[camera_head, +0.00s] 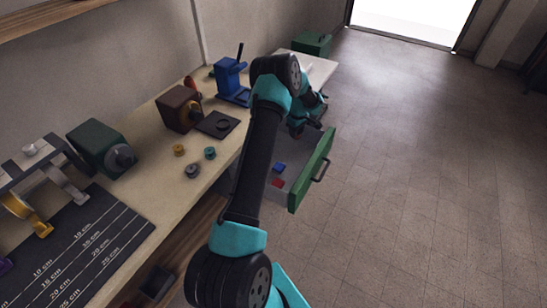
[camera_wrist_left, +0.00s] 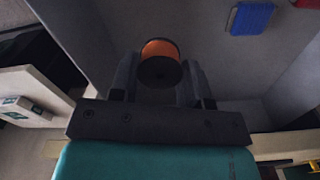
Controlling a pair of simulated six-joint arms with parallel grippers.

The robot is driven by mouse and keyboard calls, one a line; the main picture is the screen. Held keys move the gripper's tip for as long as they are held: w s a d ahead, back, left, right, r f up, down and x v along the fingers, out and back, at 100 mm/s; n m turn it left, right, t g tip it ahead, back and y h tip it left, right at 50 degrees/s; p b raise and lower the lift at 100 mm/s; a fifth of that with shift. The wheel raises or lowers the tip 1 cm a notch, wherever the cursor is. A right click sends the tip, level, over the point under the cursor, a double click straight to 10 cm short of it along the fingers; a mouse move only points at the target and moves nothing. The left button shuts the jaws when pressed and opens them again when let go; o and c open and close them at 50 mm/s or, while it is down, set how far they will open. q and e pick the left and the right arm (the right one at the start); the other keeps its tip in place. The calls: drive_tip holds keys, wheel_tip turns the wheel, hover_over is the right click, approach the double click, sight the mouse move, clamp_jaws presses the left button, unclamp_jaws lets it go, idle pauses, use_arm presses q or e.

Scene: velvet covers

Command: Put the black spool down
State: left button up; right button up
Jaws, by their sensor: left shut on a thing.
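My left gripper (camera_wrist_left: 160,78) is shut on a spool (camera_wrist_left: 160,70) with a dark end face and an orange band, seen between the fingers in the left wrist view. In the head view my left gripper (camera_head: 302,122) is over the back part of an open drawer (camera_head: 296,183) with a green front; the spool cannot be made out there. In the wrist view the grey drawer floor (camera_wrist_left: 215,55) lies beyond the spool. Whether the spool touches the floor I cannot tell. My right gripper is not in view.
In the drawer lie a blue block (camera_head: 279,167) and a red block (camera_head: 278,183). On the workbench (camera_head: 160,205) stand a green machine (camera_head: 97,146), a brown box (camera_head: 178,107), a blue device (camera_head: 231,80) and several small rings. The floor to the right is clear.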

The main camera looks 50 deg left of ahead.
use_arm(q)
hover_over(295, 151)
drive_tip(key=shift+f, duration=3.05)
drive_tip(key=shift+f, duration=0.1)
drive_tip(key=shift+f, duration=1.8)
drive_tip(key=shift+f, duration=0.2)
drive_tip(key=o, duration=0.9)
drive_tip(key=shift+r, duration=0.15)
wheel_tip(295, 151, up, 12)
drive_tip(key=shift+r, duration=0.1)
